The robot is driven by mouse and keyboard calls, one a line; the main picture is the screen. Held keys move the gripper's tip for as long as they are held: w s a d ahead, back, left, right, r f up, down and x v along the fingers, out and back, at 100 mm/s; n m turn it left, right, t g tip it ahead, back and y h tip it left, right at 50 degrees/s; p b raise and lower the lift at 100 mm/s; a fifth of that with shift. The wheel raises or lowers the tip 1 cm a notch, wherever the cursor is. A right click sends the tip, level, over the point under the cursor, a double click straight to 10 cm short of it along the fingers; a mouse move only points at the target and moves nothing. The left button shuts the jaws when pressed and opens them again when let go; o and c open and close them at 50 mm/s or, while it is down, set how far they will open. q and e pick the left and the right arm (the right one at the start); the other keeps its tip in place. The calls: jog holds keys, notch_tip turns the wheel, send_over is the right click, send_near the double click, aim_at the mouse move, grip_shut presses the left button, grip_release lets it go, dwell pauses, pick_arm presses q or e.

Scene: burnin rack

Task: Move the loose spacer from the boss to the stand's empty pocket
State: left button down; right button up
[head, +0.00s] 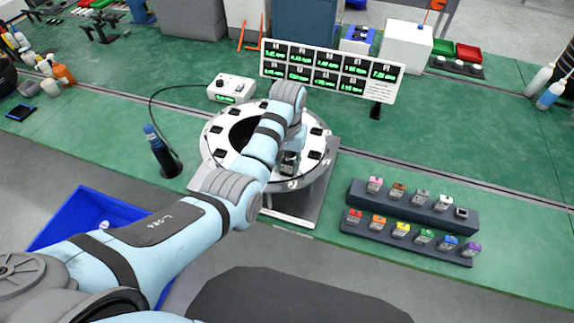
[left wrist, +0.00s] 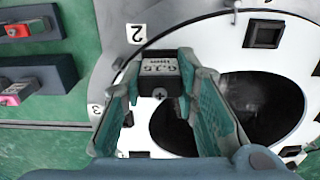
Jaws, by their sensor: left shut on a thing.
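My left gripper (head: 290,162) is over the front right rim of the round white ring (head: 222,163). In the left wrist view, its green fingers (left wrist: 165,95) are shut on a dark block with a pale label (left wrist: 160,66), near the ring's number 2. I cannot tell whether the block touches the ring or which item it is. The two-step dark stand (head: 400,237) at the right carries coloured blocks, including a red block (head: 354,216) and a pink block (head: 374,184). A dark square (head: 461,213) ends its upper row; I cannot tell if it is an empty pocket. My right gripper is out of view.
Black square pockets (head: 314,154) mark the ring around its dark central hole. A display board (head: 331,73) stands behind it, a control box (head: 232,88) behind left. A dark upright tool (head: 160,150) stands left. Green bench is clear between ring and stand.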

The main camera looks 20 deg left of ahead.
aim_at(287, 159)
pick_arm(q)
jog(key=shift+r, duration=2.95)
jog(key=shift+f, duration=0.15)
